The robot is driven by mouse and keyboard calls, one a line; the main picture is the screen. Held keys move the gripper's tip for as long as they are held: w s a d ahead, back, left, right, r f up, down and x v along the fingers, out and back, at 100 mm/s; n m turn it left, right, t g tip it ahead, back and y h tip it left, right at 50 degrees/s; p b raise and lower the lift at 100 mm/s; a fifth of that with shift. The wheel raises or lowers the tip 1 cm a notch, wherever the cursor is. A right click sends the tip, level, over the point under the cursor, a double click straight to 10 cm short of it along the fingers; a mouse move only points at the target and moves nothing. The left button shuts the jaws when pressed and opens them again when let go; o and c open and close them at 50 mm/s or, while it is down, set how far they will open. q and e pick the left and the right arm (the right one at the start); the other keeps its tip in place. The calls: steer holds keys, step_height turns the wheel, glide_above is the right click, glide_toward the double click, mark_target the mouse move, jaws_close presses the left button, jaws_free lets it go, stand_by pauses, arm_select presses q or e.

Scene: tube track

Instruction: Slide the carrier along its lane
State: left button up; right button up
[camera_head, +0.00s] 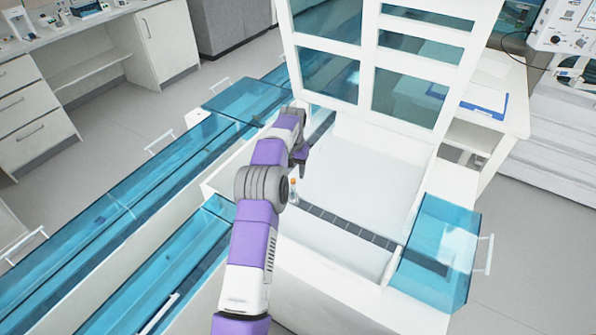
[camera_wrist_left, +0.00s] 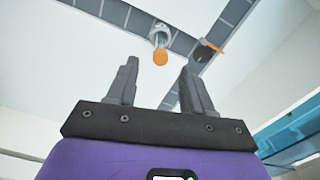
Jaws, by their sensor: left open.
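The carrier (camera_head: 292,191) is a small clear tube holder with an orange cap, standing on the dark segmented lane (camera_head: 345,224) near its left end. In the left wrist view the carrier (camera_wrist_left: 160,42) shows with its orange cap between and beyond my fingertips, on the segmented lane (camera_wrist_left: 120,14). My left gripper (camera_head: 301,172) is just behind the carrier in the head view, its fingers pointing down. In the wrist view the left gripper (camera_wrist_left: 159,75) is open, with its two fingers apart and nothing between them. My right gripper is not in view.
A white framed panel with blue glass panes (camera_head: 330,75) stands open above the white work bay (camera_head: 350,165). Blue translucent covers (camera_head: 440,245) sit at the right end and along the left side. In the wrist view, a dark orange-tipped piece (camera_wrist_left: 207,48) lies right of the carrier.

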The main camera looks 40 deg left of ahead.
mark_target(293, 180)
arm_select(q)
steer(key=shift+s+f+b, duration=0.1)
steer(key=shift+f+b, duration=0.8)
steer(key=shift+f, duration=2.7)
jaws_close()
